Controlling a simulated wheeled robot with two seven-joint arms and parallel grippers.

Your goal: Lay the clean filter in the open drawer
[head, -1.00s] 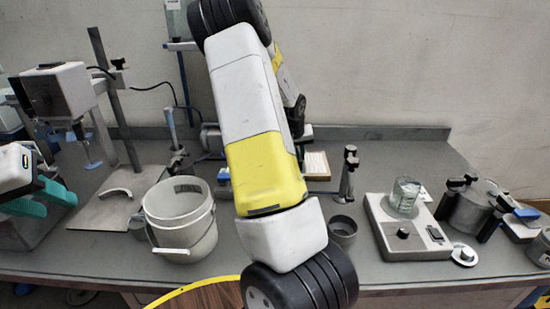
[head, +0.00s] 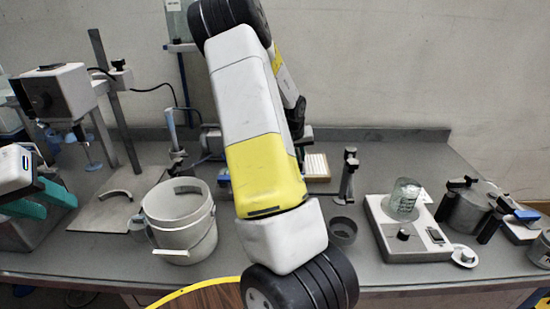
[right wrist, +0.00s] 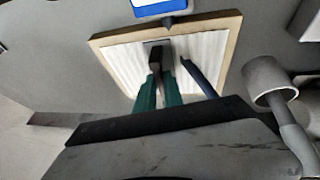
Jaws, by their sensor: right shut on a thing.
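The clean filter (right wrist: 118,62) is a white pleated panel in a light wooden frame. In the head view its right part (head: 316,166) shows at the back of the bench, beside my right arm. In the right wrist view my right gripper (right wrist: 160,52) is shut on it at a small grey piece over the pleats. My arm hides this gripper in the head view. I cannot tell whether the filter touches the bench. My left gripper (head: 42,198), with teal fingers, is open and empty at the far left. I cannot make out the open drawer.
A white bucket (head: 183,228) stands left of my right arm. Right of it are a grey cup (head: 342,230), a clamp post (head: 347,175), a scale (head: 407,248) with a glass beaker (head: 404,196), and a grey pot (head: 465,208). A blue-and-white item (right wrist: 158,6) lies close to the filter.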

